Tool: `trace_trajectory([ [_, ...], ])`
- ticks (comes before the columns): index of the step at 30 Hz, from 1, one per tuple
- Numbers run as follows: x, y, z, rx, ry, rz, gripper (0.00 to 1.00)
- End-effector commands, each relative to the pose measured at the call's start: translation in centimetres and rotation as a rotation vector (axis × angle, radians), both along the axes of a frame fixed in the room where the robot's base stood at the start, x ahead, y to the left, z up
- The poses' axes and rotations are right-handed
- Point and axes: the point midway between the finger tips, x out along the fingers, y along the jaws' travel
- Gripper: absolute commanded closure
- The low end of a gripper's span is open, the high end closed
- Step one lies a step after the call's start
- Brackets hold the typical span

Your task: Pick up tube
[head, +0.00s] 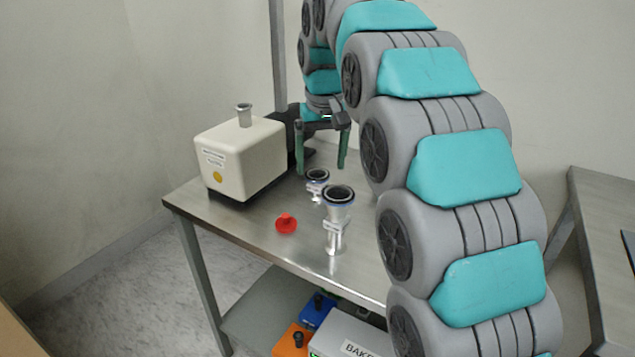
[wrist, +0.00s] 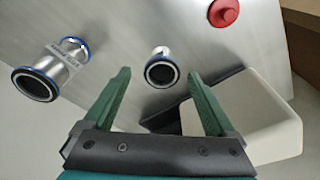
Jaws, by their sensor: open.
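Two metal tube fittings with blue-ringed flanges stand on the metal table. The smaller tube (head: 317,186) is nearer my gripper; in the wrist view this tube (wrist: 161,70) appears between and just beyond the fingertips. The larger tube (head: 336,222) is closer to the head camera; in the wrist view it is the larger fitting (wrist: 50,70) at the left. My gripper (head: 320,167) is open and points down over the back of the table, with nothing between its green fingers (wrist: 160,76). I cannot tell whether a finger touches the smaller tube.
A cream pump box (head: 240,158) with a metal port on top stands left of my gripper; it fills the lower right of the wrist view (wrist: 250,120). A red cap (head: 286,223) lies near the table's (head: 262,233) front-left edge. A post (head: 278,60) rises behind.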

Motion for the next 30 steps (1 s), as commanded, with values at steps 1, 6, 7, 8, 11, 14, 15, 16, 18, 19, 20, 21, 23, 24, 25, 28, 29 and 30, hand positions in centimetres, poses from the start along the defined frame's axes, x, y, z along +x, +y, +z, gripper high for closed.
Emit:
trace_trajectory([
  [1,0.0,0.0,-0.3,0.0,0.0,0.0,0.09],
  [6,0.3,0.2,-1.3,-0.002,0.004,0.0,0.09],
  [7,0.4,0.2,-1.6,-0.002,0.005,0.0,0.09],
  [8,0.5,0.3,-1.9,-0.002,0.006,0.0,0.09],
  [11,1.1,0.6,-3.2,-0.002,0.003,0.0,0.09],
  [14,1.3,0.7,-4.6,-0.003,0.006,-0.001,0.09],
  [15,1.4,0.7,-5.1,-0.002,0.004,-0.001,0.09],
  [16,1.5,0.7,-5.4,-0.003,0.004,-0.001,0.09],
  [18,1.5,0.7,-5.7,-0.002,0.002,-0.001,0.09],
  [19,1.6,0.7,-5.8,-0.002,0.002,-0.001,0.09],
  [20,1.6,0.7,-5.8,-0.002,0.001,-0.001,0.09],
  [21,1.6,0.7,-5.8,-0.002,0.001,-0.001,0.09],
  [23,1.6,0.7,-5.8,-0.002,0.0,-0.001,0.09],
  [24,1.6,0.7,-5.8,-0.002,0.0,-0.001,0.09],
  [25,1.6,0.7,-5.8,-0.002,0.0,-0.001,0.12],
  [28,1.6,0.7,-5.8,-0.002,0.0,-0.001,0.24],
  [29,1.6,0.7,-5.7,-0.002,0.0,-0.001,0.27],
  [30,1.6,0.7,-5.7,-0.002,0.0,-0.001,0.32],
])
